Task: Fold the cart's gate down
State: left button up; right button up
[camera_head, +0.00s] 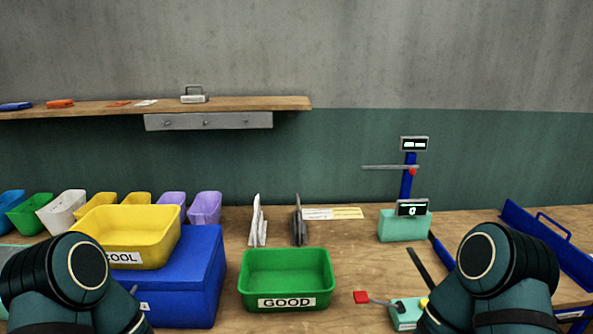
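No cart can be made out for certain in the head view. A long blue panel (540,240) with a loop handle lies slantwise at the right end of the bench; I cannot tell whether it is the cart's gate. My two dark teal arms show at the lower left and lower right corners. Both of my grippers are out of view, so what they hold or touch is hidden.
On the wooden bench (350,235) stand a green GOOD bin (287,272), a yellow COOL bin (130,232) on a blue box (195,275), several small coloured bins, a teal device (404,225) with displays and a red-knobbed lever (362,297). A shelf (230,104) hangs above.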

aim_at(572, 258)
jog(key=z, duration=1.6)
jog(key=i+l+u, duration=0.15)
jog(key=u, duration=0.8)
jog(key=i+l+u, duration=0.1)
jog(key=l+u, duration=0.55)
jog(key=l, duration=0.2)
jog(key=l+u, duration=0.35)
jog(key=l, duration=1.65)
jog(key=k+l+u, duration=0.1)
jog(key=l, duration=0.85)
